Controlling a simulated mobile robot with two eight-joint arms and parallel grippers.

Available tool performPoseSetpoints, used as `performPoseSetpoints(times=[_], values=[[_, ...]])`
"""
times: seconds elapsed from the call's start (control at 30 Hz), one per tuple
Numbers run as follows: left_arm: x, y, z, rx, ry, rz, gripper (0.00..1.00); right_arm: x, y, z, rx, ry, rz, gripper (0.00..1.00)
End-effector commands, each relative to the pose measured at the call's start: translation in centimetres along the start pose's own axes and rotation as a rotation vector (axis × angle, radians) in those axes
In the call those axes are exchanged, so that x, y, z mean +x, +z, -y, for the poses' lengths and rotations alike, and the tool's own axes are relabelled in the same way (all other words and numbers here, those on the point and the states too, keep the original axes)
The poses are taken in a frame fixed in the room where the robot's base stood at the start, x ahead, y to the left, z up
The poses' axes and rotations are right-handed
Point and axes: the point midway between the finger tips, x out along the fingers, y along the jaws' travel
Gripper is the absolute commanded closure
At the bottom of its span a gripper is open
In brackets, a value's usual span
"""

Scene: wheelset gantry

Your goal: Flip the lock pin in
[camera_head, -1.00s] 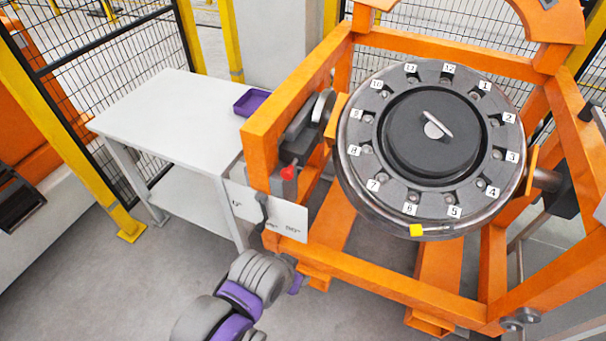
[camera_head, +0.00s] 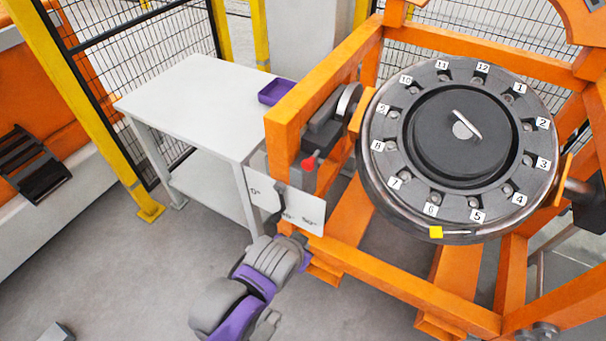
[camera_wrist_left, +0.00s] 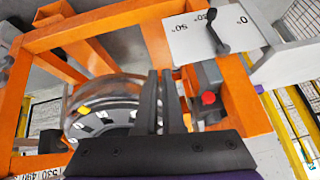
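The lock pin appears to be the part with the red knob (camera_head: 308,163) on the dark block at the left side of the orange gantry frame. The red knob also shows in the wrist view (camera_wrist_left: 208,98), right of the fingers and apart from them. My left gripper (camera_wrist_left: 160,75) has its two dark fingers close together with a thin gap and nothing between them. In the head view my left arm reaches up from the bottom, below the angle plate; its fingertips are hard to make out there. My right gripper is not in view.
A white angle plate (camera_head: 312,215) with a dark crank handle (camera_head: 280,195) hangs below the knob. The numbered wheel (camera_head: 400,205) sits in the orange frame (camera_head: 283,135). A white table (camera_head: 190,90) with a purple tray (camera_head: 276,92) stands at left.

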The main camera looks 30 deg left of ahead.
Motion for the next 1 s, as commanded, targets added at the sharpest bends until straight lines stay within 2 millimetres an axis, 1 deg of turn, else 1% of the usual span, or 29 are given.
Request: performPoseSetpoints(times=[0.03, 0.07, 0.1, 0.2, 0.3, 0.4, 0.47, 0.53, 0.7, 0.83, 1.0], values=[[1.9, -0.3, 2.0, 0.026, -0.066, -0.060, 1.00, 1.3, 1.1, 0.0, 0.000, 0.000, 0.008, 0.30], [2.6, -0.9, 3.3, 0.050, -0.111, -0.103, 1.00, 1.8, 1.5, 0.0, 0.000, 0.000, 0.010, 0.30], [3.5, -1.7, 5.1, 0.089, -0.173, -0.164, 1.00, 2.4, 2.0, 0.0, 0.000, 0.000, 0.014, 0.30], [5.2, -3.6, 9.3, 0.216, -0.330, -0.313, 1.00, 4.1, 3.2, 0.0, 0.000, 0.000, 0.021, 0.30], [5.9, -5.0, 12.5, 0.372, -0.472, -0.444, 1.00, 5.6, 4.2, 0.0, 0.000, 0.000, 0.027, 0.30], [6.4, -5.8, 14.5, 0.553, -0.592, -0.554, 1.00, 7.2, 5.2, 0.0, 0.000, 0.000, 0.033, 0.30], [6.8, -5.8, 15.2, 0.671, -0.650, -0.610, 1.00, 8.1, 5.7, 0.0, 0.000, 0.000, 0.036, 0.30], [7.3, -5.5, 15.4, 0.808, -0.702, -0.663, 1.00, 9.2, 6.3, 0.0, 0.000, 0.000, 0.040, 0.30], [8.8, -3.8, 14.4, 1.091, -0.753, -0.748, 1.00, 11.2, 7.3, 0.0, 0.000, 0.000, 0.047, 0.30], [9.7, -2.5, 13.5, 1.225, -0.753, -0.781, 1.00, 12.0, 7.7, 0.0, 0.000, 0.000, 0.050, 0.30], [10.1, -1.8, 12.9, 1.291, -0.746, -0.796, 1.00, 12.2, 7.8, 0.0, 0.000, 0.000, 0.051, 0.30]])
